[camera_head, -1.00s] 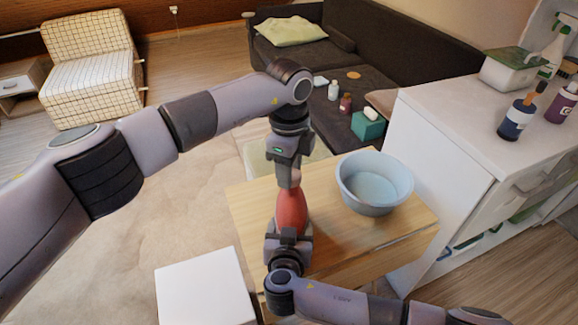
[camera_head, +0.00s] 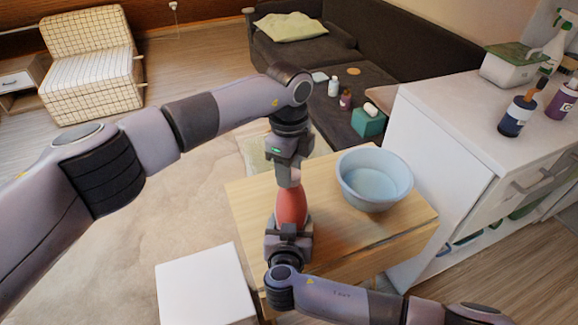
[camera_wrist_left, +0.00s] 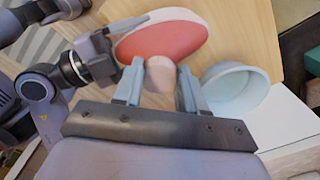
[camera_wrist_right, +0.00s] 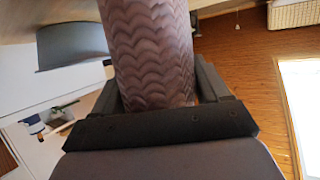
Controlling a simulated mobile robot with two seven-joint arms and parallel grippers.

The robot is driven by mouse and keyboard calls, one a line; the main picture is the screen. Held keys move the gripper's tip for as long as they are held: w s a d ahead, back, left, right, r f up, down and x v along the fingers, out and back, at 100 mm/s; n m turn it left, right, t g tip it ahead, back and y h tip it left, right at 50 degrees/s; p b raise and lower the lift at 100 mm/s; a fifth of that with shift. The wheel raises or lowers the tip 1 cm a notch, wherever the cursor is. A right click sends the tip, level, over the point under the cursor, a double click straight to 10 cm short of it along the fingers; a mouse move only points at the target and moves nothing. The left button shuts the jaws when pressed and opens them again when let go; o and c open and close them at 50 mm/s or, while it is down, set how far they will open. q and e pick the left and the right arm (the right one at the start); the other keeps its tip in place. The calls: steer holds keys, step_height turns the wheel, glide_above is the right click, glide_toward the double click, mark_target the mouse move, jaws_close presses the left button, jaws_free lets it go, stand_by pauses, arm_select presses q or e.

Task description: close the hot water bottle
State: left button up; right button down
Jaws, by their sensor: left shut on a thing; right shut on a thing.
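The red hot water bottle (camera_head: 291,207) is held upright above the wooden table between my two grippers. In the left wrist view its red face (camera_wrist_left: 165,42) has a pale rim, and a beige neck or cap (camera_wrist_left: 159,72) points toward my left gripper. My left gripper (camera_head: 288,180) comes from above and is shut on that beige top part. My right gripper (camera_head: 289,230) is below, shut on the bottle's body, which shows in the right wrist view as a patterned surface (camera_wrist_right: 150,50) between the fingers. Whether the cap is seated on the neck cannot be told.
A light blue basin (camera_head: 374,192) stands on the wooden table (camera_head: 340,235), right of the bottle. A white cabinet (camera_head: 440,165) is at the right. A white box-like surface (camera_head: 205,287) is at the front left. A dark sofa (camera_head: 385,75) stands behind, with small items on it.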

arm_select(q)
steer(key=m, duration=0.7)
steer(key=shift+w+d+m, duration=0.15)
steer(key=shift+m, duration=0.15)
steer(key=m, duration=0.6)
steer(key=shift+d, duration=0.15)
steer(key=m, duration=0.5)
steer(key=shift+d, duration=0.1)
steer(key=m, duration=0.9)
steer(key=shift+s+d+m, duration=0.1)
steer(key=shift+s+m, duration=0.1)
steer(key=shift+m, duration=0.1)
steer(key=m, duration=0.6)
steer(key=shift+s, duration=0.15)
steer(key=m, duration=0.6)
steer(key=shift+s+m, duration=0.1)
steer(key=shift+m, duration=0.2)
steer(key=m, duration=0.6)
steer(key=shift+a+m, duration=0.25)
steer(key=shift+m, duration=0.05)
steer(key=m, duration=0.5)
steer(key=shift+a+m, duration=0.1)
steer(key=shift+m, duration=0.3)
steer(key=o, duration=1)
steer(key=shift+f, duration=0.1)
